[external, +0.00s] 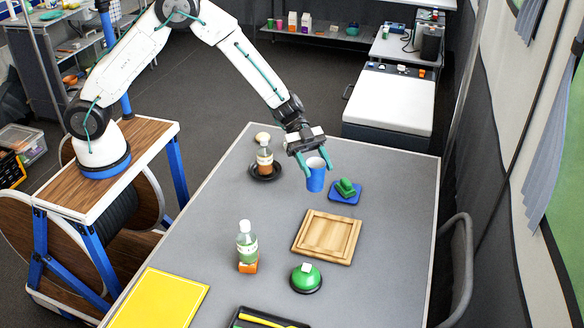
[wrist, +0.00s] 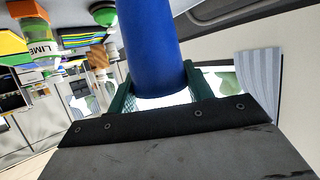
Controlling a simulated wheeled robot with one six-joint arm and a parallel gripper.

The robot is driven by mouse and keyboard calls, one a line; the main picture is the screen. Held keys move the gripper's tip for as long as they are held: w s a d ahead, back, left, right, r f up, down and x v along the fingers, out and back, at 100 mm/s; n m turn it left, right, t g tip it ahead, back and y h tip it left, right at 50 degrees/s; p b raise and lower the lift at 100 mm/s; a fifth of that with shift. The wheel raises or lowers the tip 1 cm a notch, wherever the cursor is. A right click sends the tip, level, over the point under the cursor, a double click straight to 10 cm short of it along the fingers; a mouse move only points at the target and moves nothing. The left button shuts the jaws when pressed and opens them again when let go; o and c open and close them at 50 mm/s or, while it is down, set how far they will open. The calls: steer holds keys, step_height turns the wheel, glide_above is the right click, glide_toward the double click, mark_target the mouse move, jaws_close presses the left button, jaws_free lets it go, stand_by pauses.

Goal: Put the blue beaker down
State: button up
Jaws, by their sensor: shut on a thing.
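The blue beaker (external: 316,174) is between the green fingers of my gripper (external: 315,164), at the far part of the grey table (external: 378,260). My gripper is shut on it. The beaker looks upright in the external view; I cannot tell whether its base touches the table. In the wrist view the beaker (wrist: 152,45) fills the upper middle, between the two green fingers (wrist: 155,95). Its far end is cut off by the top edge of the wrist view.
Right of the beaker is a blue block (external: 345,194) with a green thing (external: 345,186) on it. A brown bottle (external: 265,160) stands left on a dark dish. A wooden tray (external: 327,237), green dome (external: 306,278) and clear-green bottle (external: 247,243) are nearer. The table's right side is bare.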

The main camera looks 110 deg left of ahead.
steer(key=s+d+f+m+g+h, duration=0.15)
steer(key=s+d+m+g, duration=0.3)
steer(key=s+d, duration=0.65)
steer(key=s+d+f+m+g+h, duration=0.15)
steer(key=s+d+m+g, duration=0.3)
steer(key=s+d, duration=0.75)
steer(key=shift+h, duration=0.3)
steer(key=shift+s+a+f, duration=0.3)
steer(key=shift+a+f, duration=0.1)
steer(key=shift+f, duration=0.75)
steer(key=shift+s+a+f, duration=0.3)
steer(key=shift+a+f, duration=0.15)
steer(key=shift+f, duration=0.75)
steer(key=shift+s+a+f, duration=0.3)
steer(key=shift+a+f, duration=0.1)
steer(key=shift+f, duration=0.75)
steer(key=shift+f, duration=0.1)
steer(key=o, duration=1)
steer(key=shift+c, duration=0.2)
